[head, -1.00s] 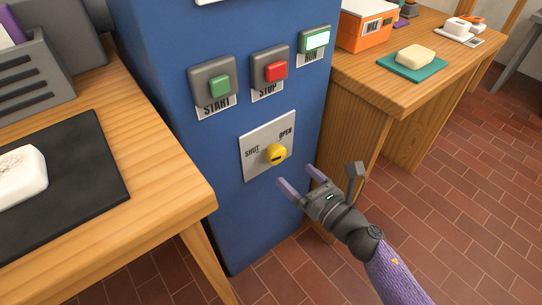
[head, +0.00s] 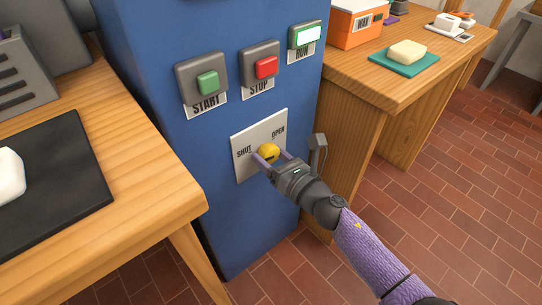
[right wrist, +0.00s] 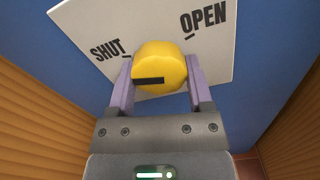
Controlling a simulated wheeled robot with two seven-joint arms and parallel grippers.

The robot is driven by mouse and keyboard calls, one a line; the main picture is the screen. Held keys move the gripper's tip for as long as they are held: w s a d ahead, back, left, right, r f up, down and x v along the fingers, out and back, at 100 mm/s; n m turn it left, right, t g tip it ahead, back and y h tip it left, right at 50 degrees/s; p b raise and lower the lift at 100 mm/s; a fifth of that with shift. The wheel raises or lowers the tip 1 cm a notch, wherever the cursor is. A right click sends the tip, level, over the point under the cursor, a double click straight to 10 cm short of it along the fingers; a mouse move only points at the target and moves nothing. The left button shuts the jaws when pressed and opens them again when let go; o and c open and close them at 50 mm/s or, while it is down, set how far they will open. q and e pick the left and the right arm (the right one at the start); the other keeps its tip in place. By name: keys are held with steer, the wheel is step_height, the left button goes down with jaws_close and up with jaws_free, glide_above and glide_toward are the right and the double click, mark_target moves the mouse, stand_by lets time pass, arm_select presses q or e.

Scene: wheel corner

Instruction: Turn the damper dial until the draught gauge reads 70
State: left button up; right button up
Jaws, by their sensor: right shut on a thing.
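The damper dial (head: 269,152) is a yellow knob on a pale plate (head: 247,168) marked SHUT at left and OPEN at right, on the front of a blue cabinet. In the right wrist view the dial (right wrist: 160,68) shows a black mark low on its face, towards the left. My right gripper (head: 271,157) is shut on the dial, with one purple finger on each side; it also shows in the right wrist view (right wrist: 160,85). The draught gauge is not in view. My left gripper is not in view.
Above the plate are a green START button (head: 208,83), a red STOP button (head: 266,67) and a lit RUN lamp (head: 307,35). A wooden table (head: 150,170) stands close at left, a wooden bench (head: 370,90) at right. Brick floor lies between.

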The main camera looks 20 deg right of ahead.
steer(key=c, duration=0.3)
